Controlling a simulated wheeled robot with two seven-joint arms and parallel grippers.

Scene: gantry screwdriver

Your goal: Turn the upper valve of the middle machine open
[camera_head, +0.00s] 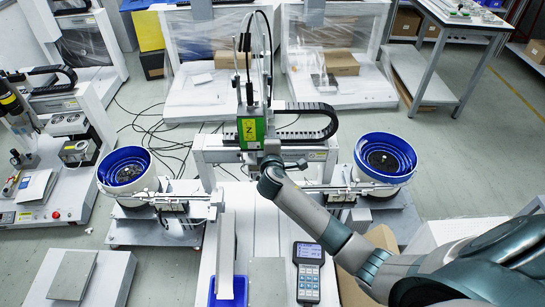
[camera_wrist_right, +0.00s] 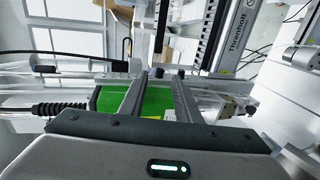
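The middle machine has a green box marked "N" (camera_head: 251,128) on its upright head, between two blue bowl feeders. My right arm comes in from the right, and my right gripper (camera_head: 270,163) is close in front of the machine, just below the green box. In the right wrist view the two fingers of my right gripper (camera_wrist_right: 160,75) stand apart, with the green box (camera_wrist_right: 158,101) showing behind and between them. Small dark fittings show near the fingertips, but I cannot make out the upper valve or its handle clearly. My left gripper is not in view.
Blue bowl feeders stand left (camera_head: 125,170) and right (camera_head: 385,158) of the machine. A black cable chain (camera_head: 310,108) curves beside the green box. A handheld keypad (camera_head: 308,272) lies on the white table in front. Another machine (camera_head: 75,150) stands at the left.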

